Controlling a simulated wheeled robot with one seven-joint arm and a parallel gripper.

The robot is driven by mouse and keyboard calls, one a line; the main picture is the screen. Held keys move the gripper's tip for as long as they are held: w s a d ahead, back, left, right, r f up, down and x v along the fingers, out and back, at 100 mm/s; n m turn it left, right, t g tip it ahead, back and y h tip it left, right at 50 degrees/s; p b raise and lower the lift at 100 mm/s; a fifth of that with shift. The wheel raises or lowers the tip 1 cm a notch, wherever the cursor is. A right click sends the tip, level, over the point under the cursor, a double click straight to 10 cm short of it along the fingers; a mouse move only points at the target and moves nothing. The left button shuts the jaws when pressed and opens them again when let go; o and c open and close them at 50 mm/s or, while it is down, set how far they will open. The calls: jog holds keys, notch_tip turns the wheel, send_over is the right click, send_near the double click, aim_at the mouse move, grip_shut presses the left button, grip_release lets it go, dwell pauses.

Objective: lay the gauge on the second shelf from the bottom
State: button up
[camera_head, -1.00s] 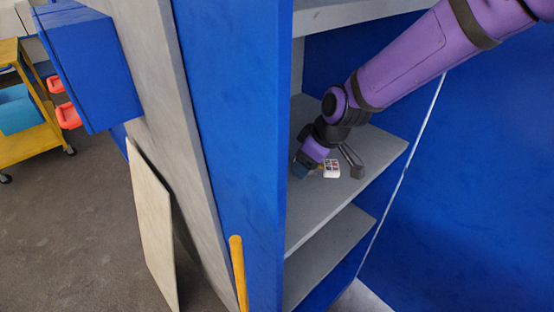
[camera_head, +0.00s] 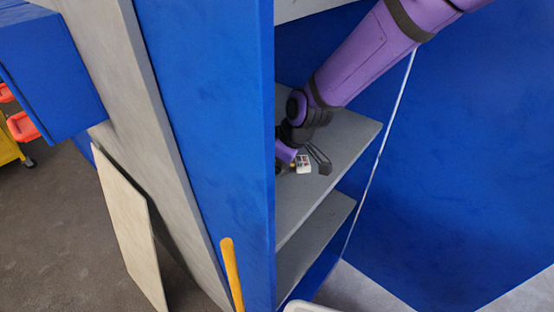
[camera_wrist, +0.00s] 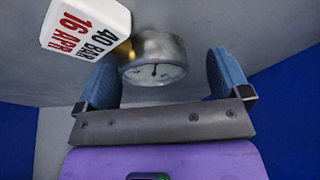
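The gauge (camera_wrist: 153,60) is a round metal body with a pale dial and dark needle. It sits between the two blue finger pads of my gripper (camera_wrist: 165,75) in the wrist view. A gap shows between the gauge and the right pad; the left pad is close to it. A white tag (camera_wrist: 86,25) reading "40 BAR 16 APR" is beside it. In the head view my gripper (camera_head: 302,158) is low over the second shelf from the bottom (camera_head: 335,150), with the white tag (camera_head: 304,166) at its fingers. The gauge body is mostly hidden there.
A lower shelf (camera_head: 310,240) lies beneath, and a higher one (camera_head: 310,8) above. The blue cabinet side (camera_head: 215,130) closes the left. A yellow bar (camera_head: 231,270) and a leaning board (camera_head: 130,225) stand outside. The shelf's right part is clear.

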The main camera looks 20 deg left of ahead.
aim_at(288, 173)
jog(key=v, duration=0.7)
jog(key=shift+r, duration=0.25)
jog(key=shift+d, duration=0.2)
jog(key=s+d+r+m+t+h, duration=0.15)
jog(key=d+r+m, duration=0.25)
jog(key=d+r, duration=0.65)
jog(key=d+r+m+t+h, duration=0.15)
jog(key=d+r+m, duration=0.35)
jog(key=d, duration=1)
jog(key=s+d+r+m, duration=0.3)
jog(key=s+d, duration=0.5)
jog(key=s+d+r+m+t+h, duration=0.1)
jog(key=s+d+m, duration=0.3)
jog(key=s+d, duration=0.4)
jog(key=shift+s+d+r+m+t, duration=0.15)
jog(key=shift+d+r+m+t, duration=0.15)
jog(key=shift+d+r, duration=0.45)
jog(key=shift+a+r, duration=0.1)
jog(key=shift+c, duration=0.3)
